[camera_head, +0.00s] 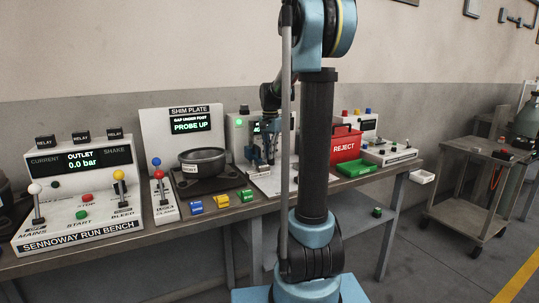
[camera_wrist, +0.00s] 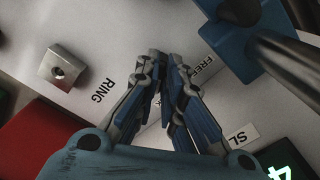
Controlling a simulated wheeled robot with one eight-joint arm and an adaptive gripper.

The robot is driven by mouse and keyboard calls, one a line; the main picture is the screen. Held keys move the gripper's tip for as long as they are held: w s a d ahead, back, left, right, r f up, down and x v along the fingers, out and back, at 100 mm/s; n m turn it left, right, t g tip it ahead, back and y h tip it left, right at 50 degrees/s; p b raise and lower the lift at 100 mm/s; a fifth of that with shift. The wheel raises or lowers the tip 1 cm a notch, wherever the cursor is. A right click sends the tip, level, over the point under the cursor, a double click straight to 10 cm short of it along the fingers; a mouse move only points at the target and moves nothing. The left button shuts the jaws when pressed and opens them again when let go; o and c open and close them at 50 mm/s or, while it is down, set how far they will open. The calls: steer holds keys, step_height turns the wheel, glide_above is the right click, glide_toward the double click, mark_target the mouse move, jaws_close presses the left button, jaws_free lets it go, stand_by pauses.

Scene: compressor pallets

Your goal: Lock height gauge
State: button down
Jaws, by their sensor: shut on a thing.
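The height gauge (camera_head: 237,131) stands on the bench behind my arm. It has a pale housing with a green light and a dark display with green characters, partly covered by my arm. My gripper (camera_head: 262,160) is low in front of it. In the wrist view my gripper (camera_wrist: 164,62) is pointed at a white panel (camera_wrist: 120,45), its fingers close together beside a "FREE" label (camera_wrist: 194,66). It is shut on a small part of the gauge that the fingers hide. Another label between the fingers is mostly covered, so I cannot read the lock's position.
A blue block with a grey rod (camera_wrist: 285,50) is close right of the fingers. The shim plate station (camera_head: 181,120), red reject bin (camera_head: 345,145) and green tray (camera_head: 356,168) flank the gauge.

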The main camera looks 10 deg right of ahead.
steer(key=c, duration=1.7)
jaws_free()
step_height(320, 180, up, 12)
steer(key=shift+w+f, duration=0.1)
